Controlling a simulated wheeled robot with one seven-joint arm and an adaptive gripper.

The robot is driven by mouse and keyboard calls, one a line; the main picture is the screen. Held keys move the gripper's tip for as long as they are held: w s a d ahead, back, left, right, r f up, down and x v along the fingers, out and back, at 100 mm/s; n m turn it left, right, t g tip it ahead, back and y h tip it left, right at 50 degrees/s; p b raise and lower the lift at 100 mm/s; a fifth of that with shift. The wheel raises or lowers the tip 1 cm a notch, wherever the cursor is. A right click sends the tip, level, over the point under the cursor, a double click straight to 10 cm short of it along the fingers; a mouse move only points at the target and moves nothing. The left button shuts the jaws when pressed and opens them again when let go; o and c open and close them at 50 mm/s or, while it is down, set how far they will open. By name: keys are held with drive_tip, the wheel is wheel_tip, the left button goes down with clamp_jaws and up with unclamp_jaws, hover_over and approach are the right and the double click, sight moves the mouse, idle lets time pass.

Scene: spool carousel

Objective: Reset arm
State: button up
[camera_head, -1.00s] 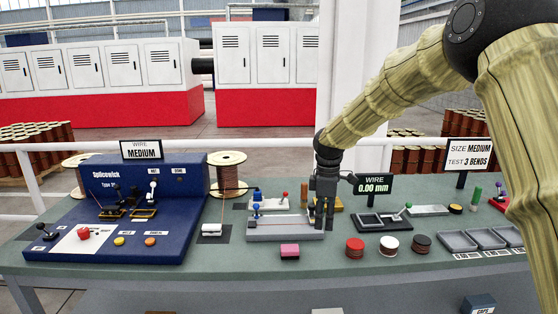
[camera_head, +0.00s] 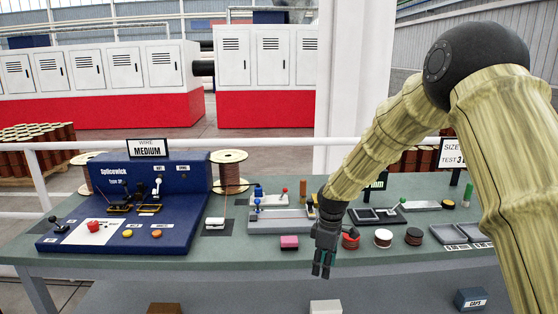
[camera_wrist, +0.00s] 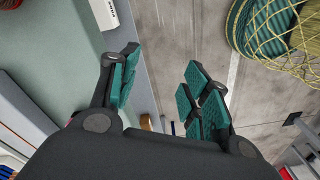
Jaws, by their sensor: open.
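My gripper (camera_head: 322,262) hangs in front of the bench's front edge in the head view, fingers pointing down. In the wrist view its teal-padded fingers (camera_wrist: 160,95) are apart with nothing between them. My arm covers part of the wire display and the size sign. The green-topped bench (camera_head: 120,270) stands behind the gripper. A red spool (camera_head: 350,241) is just behind my wrist, partly covered by it.
The blue Splicewick machine (camera_head: 190,180) stands at the bench's left. A pink block (camera_head: 289,242), a white spool (camera_head: 383,238) and a dark spool (camera_head: 413,236) sit near the front edge. A white box (camera_head: 325,307) and a CAPS box (camera_head: 471,299) are lower, in front.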

drive_tip(key=s+d+f+m, duration=0.2)
drive_tip(key=s+f+m, duration=0.1)
drive_tip(key=s+f, duration=0.9)
drive_tip(key=s+d+f+m, duration=0.1)
drive_tip(key=s+f+m, duration=0.3)
drive_tip(key=s+f, duration=0.75)
drive_tip(key=s+d+f+m, duration=0.2)
drive_tip(key=s+f, duration=0.1)
drive_tip(key=s, duration=0.5)
drive_tip(key=s+d+f+m, duration=0.2)
drive_tip(key=s+f, duration=0.1)
drive_tip(key=s, duration=0.5)
drive_tip(key=s+d+f+m, duration=0.2)
drive_tip(key=s+f, duration=0.1)
drive_tip(key=s, duration=0.6)
drive_tip(key=shift+m+h, duration=0.3)
drive_tip(key=shift+d, duration=0.1)
